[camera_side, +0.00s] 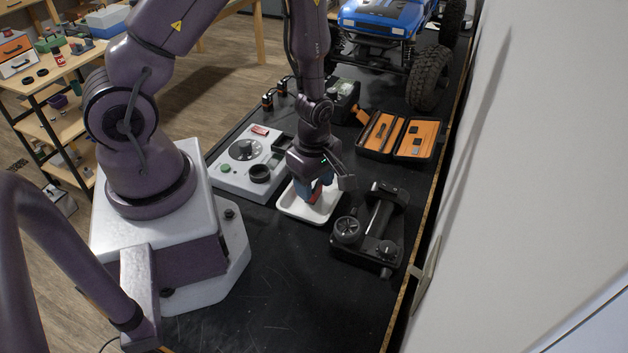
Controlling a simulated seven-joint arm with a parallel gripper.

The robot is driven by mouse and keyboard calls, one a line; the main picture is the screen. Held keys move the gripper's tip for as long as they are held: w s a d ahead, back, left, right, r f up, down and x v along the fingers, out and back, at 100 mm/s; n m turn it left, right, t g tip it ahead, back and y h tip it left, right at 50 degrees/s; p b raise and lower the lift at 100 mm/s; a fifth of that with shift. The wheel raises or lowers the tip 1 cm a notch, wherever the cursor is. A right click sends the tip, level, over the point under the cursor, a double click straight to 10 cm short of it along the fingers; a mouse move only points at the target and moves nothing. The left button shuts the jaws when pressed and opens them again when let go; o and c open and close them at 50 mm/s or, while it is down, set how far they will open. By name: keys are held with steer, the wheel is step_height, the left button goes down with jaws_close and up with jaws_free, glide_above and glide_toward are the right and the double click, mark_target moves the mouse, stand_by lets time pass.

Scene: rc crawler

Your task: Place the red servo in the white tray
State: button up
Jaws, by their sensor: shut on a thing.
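The white tray (296,209) sits on the black bench top near the middle of the view. My gripper (317,194) points down over the tray, with its fingers at or just above the tray's inside. It is shut on the red servo (315,197), of which only a small red patch shows between and below the fingers. A blue part also shows at the fingers. The gripper hides the back of the tray and most of the servo. I cannot tell whether the servo touches the tray floor.
A grey box with a dial (245,160) stands left of the tray. A black device with knobs (370,230) stands close on the right. Behind are an open orange-lined case (400,137) and a blue crawler (385,20). The bench front is clear.

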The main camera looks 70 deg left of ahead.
steer(key=shift+f, duration=0.15)
steer(key=o, duration=0.9)
step_height(320, 180, up, 13)
step_height(320, 180, up, 10)
steer(key=m+t, duration=0.3)
steer(key=m, duration=0.6)
glide_above(315, 184)
steer(key=d, duration=0.3)
steer(key=s+r+m+t, duration=0.1)
steer(key=s+r+m, duration=0.1)
steer(key=r+m, duration=0.1)
steer(key=s+d+r+m, duration=0.1)
steer(key=s+r+m, duration=0.1)
steer(key=m, duration=0.4)
steer(key=s+r+m+t, duration=0.1)
steer(key=s+r+m, duration=0.2)
steer(key=r+m, duration=0.1)
steer(key=shift+d+r+m+t, duration=0.15)
steer(key=shift+r+m+t, duration=0.15)
steer(key=shift+r, duration=0.1)
